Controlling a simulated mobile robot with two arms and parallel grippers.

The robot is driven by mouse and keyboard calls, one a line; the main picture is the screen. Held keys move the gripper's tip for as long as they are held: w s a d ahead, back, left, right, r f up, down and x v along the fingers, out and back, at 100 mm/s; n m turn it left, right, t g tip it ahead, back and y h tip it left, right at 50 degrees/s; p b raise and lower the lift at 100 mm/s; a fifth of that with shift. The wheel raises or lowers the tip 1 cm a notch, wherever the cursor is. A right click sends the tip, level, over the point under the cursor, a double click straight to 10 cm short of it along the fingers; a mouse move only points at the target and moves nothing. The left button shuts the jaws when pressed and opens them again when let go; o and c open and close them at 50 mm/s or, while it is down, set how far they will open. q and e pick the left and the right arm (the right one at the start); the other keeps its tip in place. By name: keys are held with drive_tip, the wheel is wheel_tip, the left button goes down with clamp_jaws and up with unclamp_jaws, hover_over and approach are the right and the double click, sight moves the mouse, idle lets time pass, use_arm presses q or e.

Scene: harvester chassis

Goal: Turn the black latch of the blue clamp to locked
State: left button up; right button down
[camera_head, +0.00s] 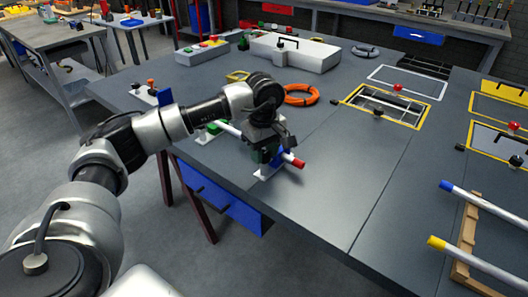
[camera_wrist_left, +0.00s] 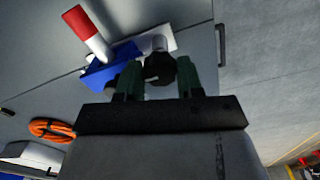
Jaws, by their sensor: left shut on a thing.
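The blue clamp (camera_head: 278,154) sits on a white base near the front edge of the grey table. In the left wrist view the blue clamp (camera_wrist_left: 97,72) is beside the rod's red end (camera_wrist_left: 80,22). The black latch (camera_wrist_left: 160,68) is a dark rounded knob between my left gripper's two green fingers. My left gripper (camera_head: 266,154) is low over the clamp and shut on the latch. In the head view the arm and gripper hide the latch. The latch's exact angle is hard to tell. My right gripper is not in view.
An orange cable coil (camera_head: 301,95) lies behind the clamp. A white box (camera_head: 296,52) stands farther back. Yellow-framed openings (camera_head: 384,105) are to the right. The table's middle front is clear.

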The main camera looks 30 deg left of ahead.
sight(264, 154)
use_arm(q)
drive_tip(key=shift+r, duration=0.1)
drive_tip(key=o, duration=0.9)
drive_tip(key=shift+o, duration=0.2)
wheel_tip(264, 154, up, 11)
drive_tip(key=p, duration=0.7)
